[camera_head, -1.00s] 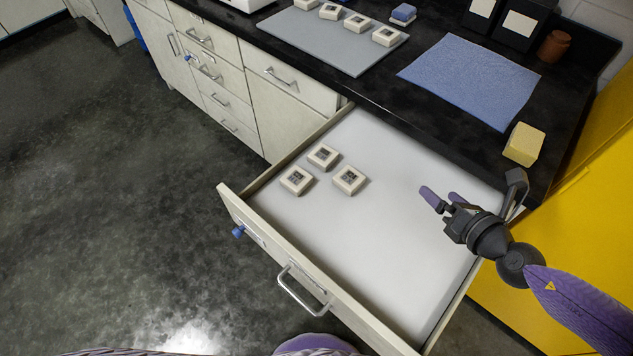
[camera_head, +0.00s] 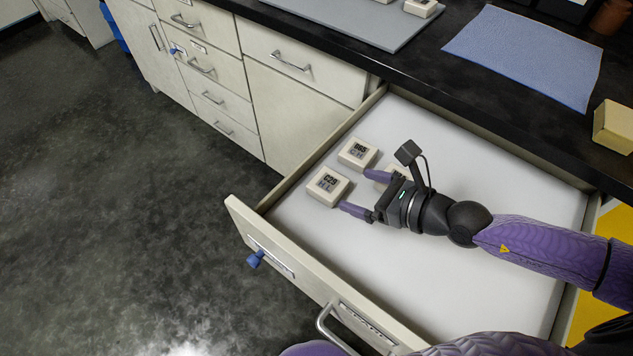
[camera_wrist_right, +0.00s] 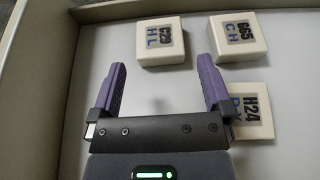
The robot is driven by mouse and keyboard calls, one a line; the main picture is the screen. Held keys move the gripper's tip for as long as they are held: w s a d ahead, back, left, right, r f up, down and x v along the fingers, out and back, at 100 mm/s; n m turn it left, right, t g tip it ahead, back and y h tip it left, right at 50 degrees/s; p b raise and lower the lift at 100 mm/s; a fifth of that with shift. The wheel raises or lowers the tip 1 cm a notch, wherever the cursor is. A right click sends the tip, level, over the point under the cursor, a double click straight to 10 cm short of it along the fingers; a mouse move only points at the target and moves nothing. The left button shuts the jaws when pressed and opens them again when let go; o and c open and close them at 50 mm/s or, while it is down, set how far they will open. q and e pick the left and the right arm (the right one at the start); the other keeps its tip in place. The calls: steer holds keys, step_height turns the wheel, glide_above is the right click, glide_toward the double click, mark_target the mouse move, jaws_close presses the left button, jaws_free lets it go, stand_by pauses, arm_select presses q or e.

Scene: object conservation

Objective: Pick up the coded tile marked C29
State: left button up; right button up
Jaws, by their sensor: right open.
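The tile marked C29 (camera_head: 328,186) is a cream block with a dark code on top. It lies flat in the open drawer, near its front left. In the right wrist view the C29 tile (camera_wrist_right: 161,44) sits just beyond the fingertips, roughly centred between them. My right gripper (camera_head: 355,191) is open and empty, low over the drawer floor, with its fingers pointing at the C29 tile and a small gap to it. The right wrist view also shows the two spread fingers (camera_wrist_right: 162,66). My left gripper is not in view.
The G65 tile (camera_head: 357,153) lies behind C29. The H24 tile (camera_wrist_right: 250,112) is right beside my right finger and mostly hidden by the gripper in the head view. Drawer walls (camera_head: 290,190) close off the left. The drawer floor (camera_head: 330,245) is otherwise clear.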

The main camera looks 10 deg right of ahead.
mark_target(331, 185)
steer(key=b+x, duration=0.1)
steer(key=x, duration=0.2)
steer(key=b+x, duration=0.1)
steer(key=x, duration=0.3)
steer(key=shift+s+f, duration=0.15)
steer(key=shift+f, duration=0.25)
steer(key=shift+r, duration=0.1)
steer(key=shift+c, duration=1.7)
steer(key=c, duration=0.7)
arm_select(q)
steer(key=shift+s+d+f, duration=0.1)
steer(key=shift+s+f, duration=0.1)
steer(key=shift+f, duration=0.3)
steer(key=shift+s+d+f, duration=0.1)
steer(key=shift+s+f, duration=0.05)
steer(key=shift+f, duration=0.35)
arm_select(e)
steer(key=shift+c, duration=0.3)
